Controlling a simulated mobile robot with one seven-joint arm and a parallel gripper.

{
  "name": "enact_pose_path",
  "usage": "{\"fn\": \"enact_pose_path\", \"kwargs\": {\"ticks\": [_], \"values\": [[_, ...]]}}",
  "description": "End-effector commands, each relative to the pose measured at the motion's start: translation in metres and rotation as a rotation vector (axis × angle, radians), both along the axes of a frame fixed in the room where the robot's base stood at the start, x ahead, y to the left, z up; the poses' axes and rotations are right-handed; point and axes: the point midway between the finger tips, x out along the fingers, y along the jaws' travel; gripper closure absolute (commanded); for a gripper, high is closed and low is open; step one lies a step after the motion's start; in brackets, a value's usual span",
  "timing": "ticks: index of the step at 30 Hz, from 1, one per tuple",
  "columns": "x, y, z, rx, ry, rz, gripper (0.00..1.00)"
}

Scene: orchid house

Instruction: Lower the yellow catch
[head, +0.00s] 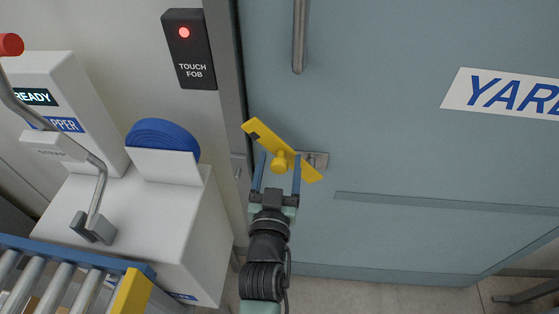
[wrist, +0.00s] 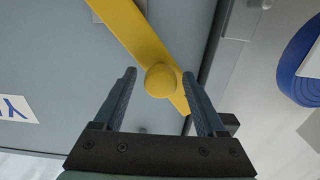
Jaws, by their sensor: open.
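The yellow catch (head: 259,132) is a flat bar with a round knob (head: 279,161), mounted on the blue-grey door (head: 400,130) near its left edge. The bar lies tilted, its upper left end by the door frame and its lower right end near a small metal plate (head: 318,159). My gripper (head: 276,172) is open, with one finger on each side of the knob. In the wrist view the yellow catch (wrist: 133,32) crosses beyond the fingers, and its knob (wrist: 161,81) sits between the fingertips. I cannot tell whether either finger touches it.
A vertical metal handle (head: 299,38) is on the door above the catch. A black fob reader (head: 189,50) with a red light is on the wall to the left. A white strapping machine (head: 160,220) and a roller conveyor (head: 50,275) stand at the lower left.

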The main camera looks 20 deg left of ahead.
Motion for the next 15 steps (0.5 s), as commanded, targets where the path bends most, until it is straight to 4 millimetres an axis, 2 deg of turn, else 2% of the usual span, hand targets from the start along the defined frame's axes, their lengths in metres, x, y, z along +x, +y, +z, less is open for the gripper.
{"fn": "enact_pose_path", "kwargs": {"ticks": [11,15], "values": [[0.0046,0.0013,-0.0001,0.000,0.001,0.000,0.27],[0.0044,0.0013,-0.0002,0.001,0.001,0.000,0.52]]}}
